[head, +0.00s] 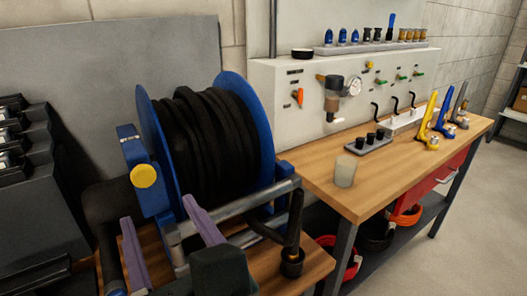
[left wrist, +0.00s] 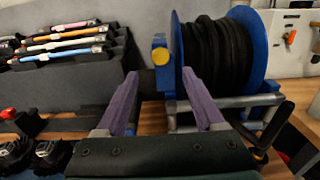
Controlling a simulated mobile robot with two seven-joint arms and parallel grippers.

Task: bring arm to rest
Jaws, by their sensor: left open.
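My left gripper (head: 158,211) shows at the lower left of the head view, its two purple fingers spread wide apart. It also shows in the left wrist view (left wrist: 160,76), open, with nothing between the fingers. It is in front of the blue hose reel (head: 205,135), which is wound with thick black hose. The reel stands upright on the wooden bench and also shows in the left wrist view (left wrist: 218,55). I cannot tell whether the fingers touch the reel's frame. My right gripper is in neither view.
A yellow knob (head: 144,176) sits on the reel's side. A black crank handle (head: 293,235) stands at its front right. A translucent cup (head: 345,171) stands near the edge of the wooden bench (head: 380,190).

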